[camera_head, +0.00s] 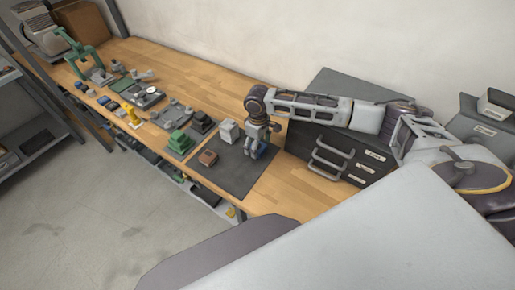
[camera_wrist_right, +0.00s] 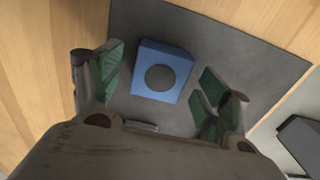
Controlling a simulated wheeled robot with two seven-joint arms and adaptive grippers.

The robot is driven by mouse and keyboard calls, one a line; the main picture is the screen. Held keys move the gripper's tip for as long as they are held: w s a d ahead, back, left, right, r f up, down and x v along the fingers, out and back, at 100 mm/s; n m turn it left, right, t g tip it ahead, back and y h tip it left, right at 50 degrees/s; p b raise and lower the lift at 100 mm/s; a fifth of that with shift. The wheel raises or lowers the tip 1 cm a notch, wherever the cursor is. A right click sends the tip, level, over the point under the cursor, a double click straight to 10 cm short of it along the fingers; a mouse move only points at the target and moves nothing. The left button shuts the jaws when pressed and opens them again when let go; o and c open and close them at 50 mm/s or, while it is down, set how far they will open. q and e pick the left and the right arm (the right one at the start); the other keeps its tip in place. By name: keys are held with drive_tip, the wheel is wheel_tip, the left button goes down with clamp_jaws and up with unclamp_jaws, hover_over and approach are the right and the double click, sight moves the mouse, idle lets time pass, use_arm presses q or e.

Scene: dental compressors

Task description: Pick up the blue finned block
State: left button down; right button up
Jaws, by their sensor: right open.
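The blue finned block (camera_wrist_right: 161,71) sits on the dark grey mat. In the right wrist view its top shows a round dark disc; the fins cannot be made out. In the head view the block (camera_head: 266,151) is partly hidden behind my right gripper (camera_head: 257,148). In the right wrist view my right gripper (camera_wrist_right: 158,95) is open, with green-padded fingers on the left and right of the block and clear gaps between. The fingers do not visibly touch it. My left gripper is not in view.
The dark mat (camera_head: 236,178) also holds a white-grey block (camera_head: 228,130) and a brown block (camera_head: 208,158). A green-topped device (camera_head: 180,142) stands left of them. A dark drawer cabinet (camera_head: 335,150) stands close to the right of my gripper.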

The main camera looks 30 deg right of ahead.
drive_tip(key=shift+f, duration=0.9)
drive_tip(key=c, duration=1.2)
drive_tip(key=shift+r, duration=0.1)
drive_tip(key=shift+r+b, duration=0.35)
drive_tip(key=shift+r, duration=4.6)
drive_tip(key=shift+a+r, duration=0.1)
drive_tip(key=shift+a, duration=0.05)
